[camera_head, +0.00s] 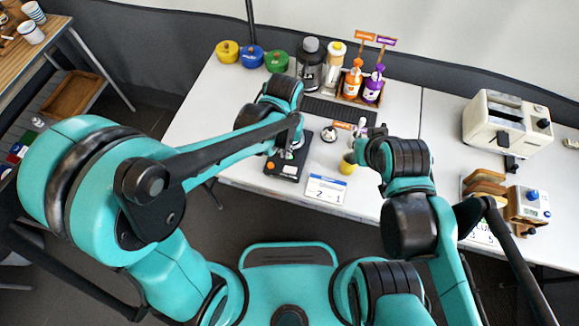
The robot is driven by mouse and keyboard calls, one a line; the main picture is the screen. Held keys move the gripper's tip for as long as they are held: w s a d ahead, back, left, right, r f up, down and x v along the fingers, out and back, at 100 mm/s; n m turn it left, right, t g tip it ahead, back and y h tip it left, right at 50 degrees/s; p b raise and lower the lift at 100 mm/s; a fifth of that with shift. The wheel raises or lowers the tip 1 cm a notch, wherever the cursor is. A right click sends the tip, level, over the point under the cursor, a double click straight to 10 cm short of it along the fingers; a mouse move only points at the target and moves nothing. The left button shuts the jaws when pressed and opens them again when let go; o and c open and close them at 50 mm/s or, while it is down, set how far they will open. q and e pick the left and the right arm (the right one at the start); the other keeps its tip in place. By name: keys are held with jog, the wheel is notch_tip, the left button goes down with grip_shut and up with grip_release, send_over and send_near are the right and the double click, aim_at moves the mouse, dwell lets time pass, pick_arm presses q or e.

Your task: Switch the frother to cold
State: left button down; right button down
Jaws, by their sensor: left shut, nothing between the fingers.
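A low black appliance (283,170) with a small orange mark at its front corner sits near the front edge of the white table; it looks like the frother, but I cannot be sure. My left gripper (296,145) is shut and empty, pointing down over this appliance. The gripper and arm hide its rear part, and I cannot tell whether they touch. No switch setting can be read at this size. My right gripper (360,157) is beside a small yellow cup (347,164), to the right of the appliance; its fingers are too unclear to judge.
A white number card (326,190) lies at the front edge. Behind stand orange (352,80) and purple (373,85) pump bottles, a grey-topped grinder-like machine (310,65), and yellow, blue and green lidded pots (250,57). A cream toaster-like machine (490,125) is at right.

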pick_arm(q)
jog(key=shift+r+p, duration=1.1)
jog(key=shift+r, duration=0.4)
dwell(0.3)
jog(key=s+a+r+n+t, duration=0.1)
jog(key=s+a+r+t, duration=0.1)
jog(key=a+r, duration=0.3)
jog(key=s+a+r+n+t, duration=0.2)
jog(key=a+r+t, duration=0.3)
jog(key=a, duration=0.8)
jog(key=shift+s+r+n, duration=0.3)
jog(key=shift+s, duration=0.4)
jog(key=shift+d, duration=0.1)
dwell(0.6)
